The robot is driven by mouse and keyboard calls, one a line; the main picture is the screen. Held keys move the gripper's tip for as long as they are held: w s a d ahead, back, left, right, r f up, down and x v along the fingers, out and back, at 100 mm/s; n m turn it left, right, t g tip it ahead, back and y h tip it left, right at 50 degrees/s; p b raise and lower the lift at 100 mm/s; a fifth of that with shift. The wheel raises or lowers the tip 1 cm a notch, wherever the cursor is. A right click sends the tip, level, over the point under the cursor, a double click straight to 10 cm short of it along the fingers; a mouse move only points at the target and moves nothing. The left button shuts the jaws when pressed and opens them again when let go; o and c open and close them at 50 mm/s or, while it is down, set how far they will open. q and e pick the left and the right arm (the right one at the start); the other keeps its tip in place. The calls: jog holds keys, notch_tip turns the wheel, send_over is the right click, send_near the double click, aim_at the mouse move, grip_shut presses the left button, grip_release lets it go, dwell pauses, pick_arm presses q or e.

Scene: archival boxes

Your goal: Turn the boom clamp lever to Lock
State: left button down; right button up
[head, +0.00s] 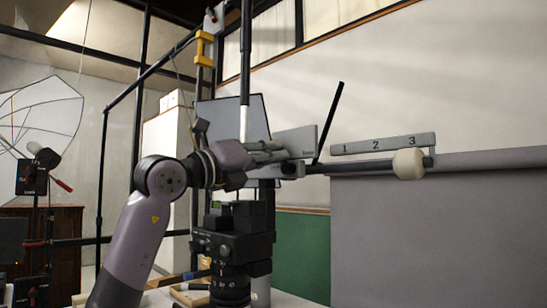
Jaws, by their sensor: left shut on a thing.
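My left gripper (268,153) reaches in from the left at mid-height. Its grey fingers are closed at the left edge of a light grey plate (298,141), which carries a small dark label too small to read. What lies between the fingers is hidden by them. A dark horizontal bar (345,167) runs right from beside the plate to a cream rounded knob (408,164). A thin black bar (330,120) slants up from it. At the far left, a red-ended lever (62,185) sticks out beside a black labelled box (31,178). My right gripper is not in view.
A black camera-like device (230,245) stands on the table below my gripper. A white umbrella (42,118) is at the left. A grey backdrop (440,240) fills the right.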

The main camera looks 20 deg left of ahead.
pick_arm(q)
jog(key=c, duration=1.6)
grip_release()
jog(key=shift+c, duration=0.2)
jog(key=v, duration=1.2)
